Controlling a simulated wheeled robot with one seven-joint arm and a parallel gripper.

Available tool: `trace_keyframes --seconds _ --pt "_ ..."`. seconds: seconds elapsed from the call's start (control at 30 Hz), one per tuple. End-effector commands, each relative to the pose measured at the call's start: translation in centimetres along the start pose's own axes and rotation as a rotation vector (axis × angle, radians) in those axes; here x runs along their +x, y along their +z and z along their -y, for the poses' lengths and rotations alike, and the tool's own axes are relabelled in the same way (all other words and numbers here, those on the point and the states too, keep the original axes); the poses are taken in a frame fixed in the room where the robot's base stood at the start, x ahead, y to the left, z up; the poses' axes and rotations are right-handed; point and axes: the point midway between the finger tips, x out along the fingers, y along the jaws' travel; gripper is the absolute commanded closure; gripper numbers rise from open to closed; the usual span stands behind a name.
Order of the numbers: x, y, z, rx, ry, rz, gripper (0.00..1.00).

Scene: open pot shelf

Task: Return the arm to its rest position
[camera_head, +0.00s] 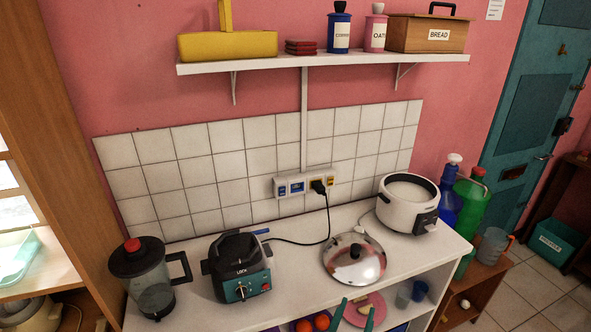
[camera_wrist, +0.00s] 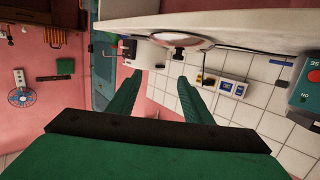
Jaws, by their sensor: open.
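My gripper (camera_head: 355,314) shows as two teal fingertips at the bottom of the head view, in front of the counter's edge. In the wrist view the two fingers (camera_wrist: 160,78) stand apart with nothing between them, so it is open and empty. The rest of my arm is out of the head view. The counter (camera_head: 300,262) is the top of a white open shelf unit. The silver lid (camera_head: 354,260) lies on it, knob up. The white cooker pot (camera_head: 406,207) stands uncovered at the right end, apart from the lid and my gripper.
A cable runs to the wall socket (camera_head: 317,186). Fruit and cups (camera_head: 420,289) sit on the shelf below. Bottles (camera_head: 470,200) stand on a stool at right. A wall shelf (camera_head: 330,62) hangs above.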

Motion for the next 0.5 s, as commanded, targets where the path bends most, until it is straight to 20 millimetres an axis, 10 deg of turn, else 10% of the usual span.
trace_keyframes --seconds 0.5 --pt "-4.0 4.7 1.5 -0.034 -0.085 0.023 0.54"
